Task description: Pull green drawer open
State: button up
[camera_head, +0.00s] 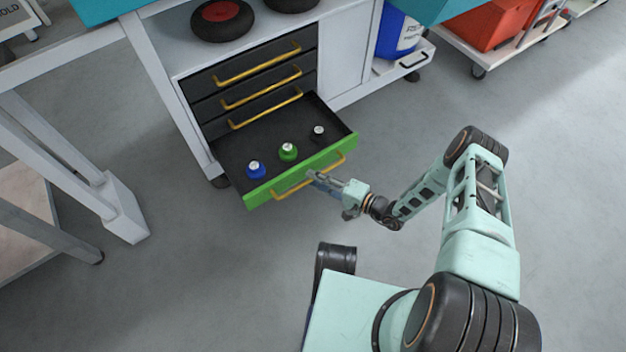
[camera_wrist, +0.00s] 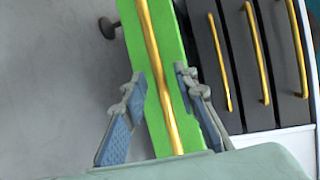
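The green drawer (camera_head: 301,171) is the lowest drawer of the cabinet and stands well out, its dark inside showing. Its yellow handle (camera_head: 292,187) runs along the green front. In the wrist view the green front (camera_wrist: 164,133) and handle (camera_wrist: 151,45) run top to bottom. My gripper (camera_head: 315,176) is at the handle. In the wrist view my gripper (camera_wrist: 160,80) has one finger on each side of the handle, with gaps visible between fingers and bar. It is open around the handle; contact cannot be made out.
A blue item (camera_head: 255,169), a green item (camera_head: 288,151) and a black item (camera_head: 318,133) stand in the drawer. Dark drawers with yellow handles (camera_head: 262,93) above are shut. White table legs (camera_head: 122,210) stand at left. Floor in front is clear beside my arm and base.

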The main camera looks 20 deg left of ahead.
jog(key=shift+w+a+f, duration=0.1)
jog(key=shift+w+a, duration=0.05)
jog(key=shift+a, duration=0.45)
grip_shut()
jog(key=shift+d, duration=0.1)
